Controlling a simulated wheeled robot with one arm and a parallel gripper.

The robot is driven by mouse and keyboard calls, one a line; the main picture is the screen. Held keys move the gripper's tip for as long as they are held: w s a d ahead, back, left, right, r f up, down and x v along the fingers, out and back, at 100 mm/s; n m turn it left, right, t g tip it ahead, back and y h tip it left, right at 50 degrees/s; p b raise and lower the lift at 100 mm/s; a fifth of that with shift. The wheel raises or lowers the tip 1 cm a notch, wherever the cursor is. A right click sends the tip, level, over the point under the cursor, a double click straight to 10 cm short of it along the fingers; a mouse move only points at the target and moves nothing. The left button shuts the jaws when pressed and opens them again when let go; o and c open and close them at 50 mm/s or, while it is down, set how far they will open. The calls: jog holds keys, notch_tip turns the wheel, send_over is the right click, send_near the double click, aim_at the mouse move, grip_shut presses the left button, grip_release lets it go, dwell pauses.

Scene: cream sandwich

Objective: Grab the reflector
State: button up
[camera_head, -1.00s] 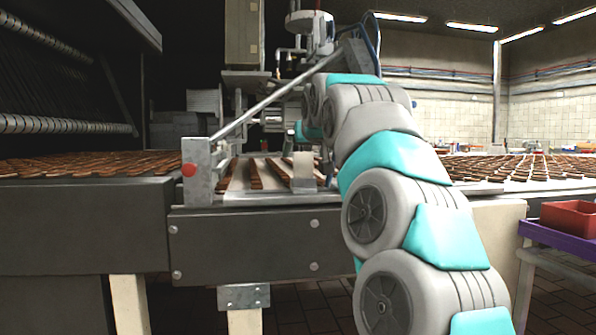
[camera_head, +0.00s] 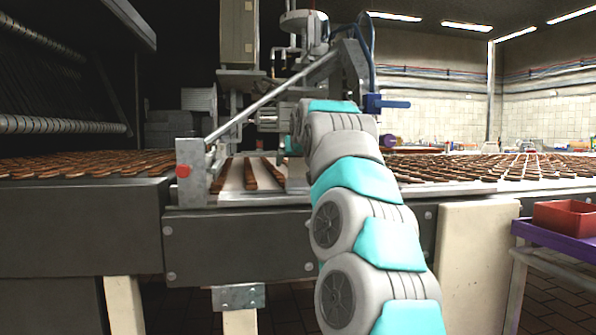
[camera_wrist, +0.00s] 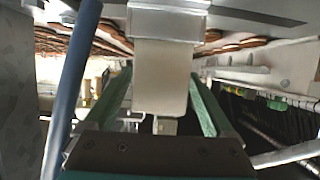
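A pale beige block (camera_wrist: 162,75) with a grey metal bracket at its upper end fills the middle of the wrist view, which looks upside down. It may be the reflector, but I cannot tell for sure. My gripper (camera_wrist: 160,77) is open, with one green finger on each side of the block. The right finger looks very close to it; whether either finger touches it is unclear.
The conveyor bed (camera_head: 233,177) carries rows of brown biscuits. A diagonal metal bar (camera_head: 262,98) and a blue handle (camera_head: 390,103) are close to my arm. A blue rod (camera_wrist: 72,85) runs along the left of the wrist view. A red bin (camera_head: 565,215) stands at the right.

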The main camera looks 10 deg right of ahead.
jog(key=c, duration=1.2)
jog(key=shift+r, duration=0.15)
